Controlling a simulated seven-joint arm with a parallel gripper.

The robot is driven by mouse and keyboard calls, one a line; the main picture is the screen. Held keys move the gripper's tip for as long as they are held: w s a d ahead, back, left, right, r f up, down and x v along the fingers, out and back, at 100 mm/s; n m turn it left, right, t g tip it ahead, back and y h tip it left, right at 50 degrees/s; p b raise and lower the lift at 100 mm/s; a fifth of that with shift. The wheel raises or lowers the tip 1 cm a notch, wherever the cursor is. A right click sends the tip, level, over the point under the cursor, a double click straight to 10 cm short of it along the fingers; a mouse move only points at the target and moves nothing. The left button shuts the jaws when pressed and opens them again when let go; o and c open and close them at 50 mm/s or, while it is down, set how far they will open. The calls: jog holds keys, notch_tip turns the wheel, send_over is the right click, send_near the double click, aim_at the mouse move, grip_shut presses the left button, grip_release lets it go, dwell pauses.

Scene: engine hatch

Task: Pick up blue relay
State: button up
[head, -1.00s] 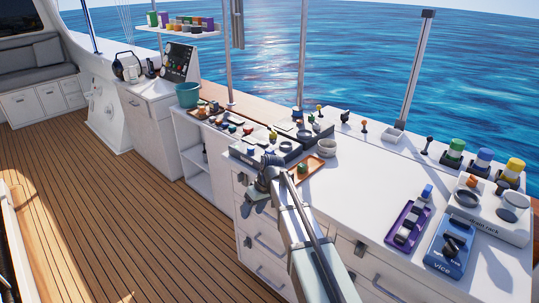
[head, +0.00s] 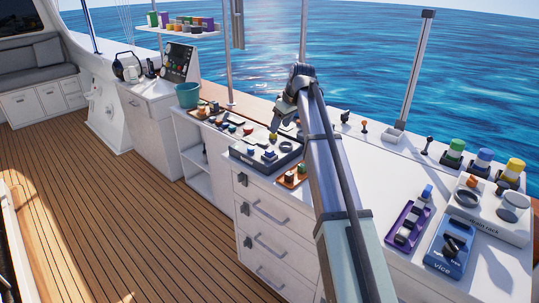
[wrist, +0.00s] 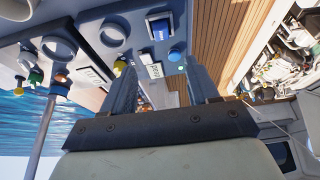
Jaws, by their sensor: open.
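A small blue block (wrist: 160,29), which looks like the blue relay, sits in a dark square socket on a grey tray (wrist: 118,62) in the wrist view. In the head view, a blue piece (head: 270,155) on the dark tray (head: 240,153) on the counter looks like the same one, though it is too small to be sure. My gripper (head: 282,117) is raised above the back of that tray in the head view.
A round blue knob (wrist: 175,54) and a yellow knob (wrist: 120,65) are close to the fingers in the wrist view. An orange tray (head: 287,182) is just in front of the dark tray. A purple rack (head: 393,238) and blue vice (head: 436,262) stand at the right.

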send_over(270, 150)
jog(key=s+d, duration=0.2)
jog(key=f, duration=0.7)
jog(key=shift+w+a, duration=0.15)
jog(key=shift+w, duration=0.05)
jog(key=shift+x, duration=2.6)
jog(key=shift+s, duration=0.15)
jog(key=shift+c, duration=0.3)
grip_shut()
